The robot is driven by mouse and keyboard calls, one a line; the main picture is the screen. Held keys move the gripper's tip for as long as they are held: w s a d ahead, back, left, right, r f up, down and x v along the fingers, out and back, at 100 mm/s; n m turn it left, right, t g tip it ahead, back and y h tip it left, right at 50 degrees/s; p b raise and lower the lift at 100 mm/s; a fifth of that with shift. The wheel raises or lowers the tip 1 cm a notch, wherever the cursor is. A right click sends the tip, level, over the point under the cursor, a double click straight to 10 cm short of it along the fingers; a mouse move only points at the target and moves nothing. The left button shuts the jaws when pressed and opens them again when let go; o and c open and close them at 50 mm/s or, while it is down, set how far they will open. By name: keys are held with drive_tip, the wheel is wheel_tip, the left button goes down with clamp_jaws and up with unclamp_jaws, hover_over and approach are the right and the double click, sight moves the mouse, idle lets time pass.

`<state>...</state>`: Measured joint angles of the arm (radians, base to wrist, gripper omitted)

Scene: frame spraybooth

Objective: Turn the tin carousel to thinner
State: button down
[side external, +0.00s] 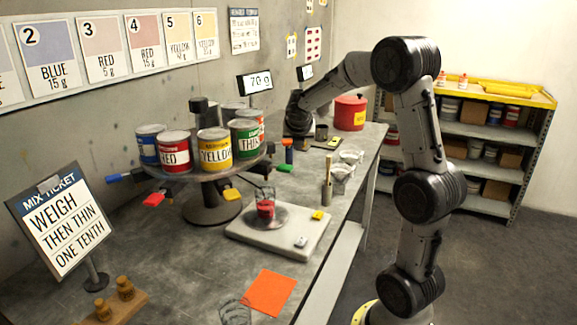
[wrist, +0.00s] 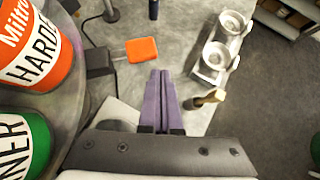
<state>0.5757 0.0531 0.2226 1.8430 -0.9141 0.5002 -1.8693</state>
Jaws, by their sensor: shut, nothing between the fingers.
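The tin carousel (side external: 213,172) is a round dark turntable on a post, bearing blue, red (side external: 173,155), yellow (side external: 214,152) and green tins. The green thinner tin (side external: 247,140) stands at its right side. Coloured paddles stick out from the rim, including an orange one (side external: 287,143) and a green one (side external: 285,167). In the wrist view, the green thinner tin (wrist: 18,145) and orange hardener tin (wrist: 35,45) are at left. My gripper (wrist: 160,72) is shut and empty, its purple fingers just below the orange paddle (wrist: 141,50), apparently apart from it. Its fingertips cannot be made out in the side view.
A scale (side external: 278,232) holds a cup with red paint (side external: 265,208); a display (side external: 260,82) reads about 70 g. A brush (side external: 327,178) and clear cups (side external: 345,165) stand to the right. A mix ticket sign (side external: 58,222) stands front left. An orange sheet (side external: 269,292) lies in front.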

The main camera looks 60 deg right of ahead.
idle(0.4)
drive_tip(key=s+a+r+t, duration=0.1)
drive_tip(key=s+a+r, duration=0.35)
drive_tip(key=a, duration=0.25)
drive_tip(key=s+a+r+t, duration=0.1)
drive_tip(key=s+a+r, duration=0.2)
drive_tip(key=a+r, duration=0.35)
drive_tip(key=s+a+f+m+y, duration=0.4)
drive_tip(key=s+a+f+m, duration=0.1)
drive_tip(key=a+m, duration=0.5)
drive_tip(key=s+a+f+m+y, duration=0.4)
drive_tip(key=s+a+f+m, duration=0.2)
drive_tip(key=a+m, duration=0.3)
drive_tip(key=s+m, duration=0.1)
drive_tip(key=m, duration=0.3)
drive_tip(key=shift+a, duration=0.4)
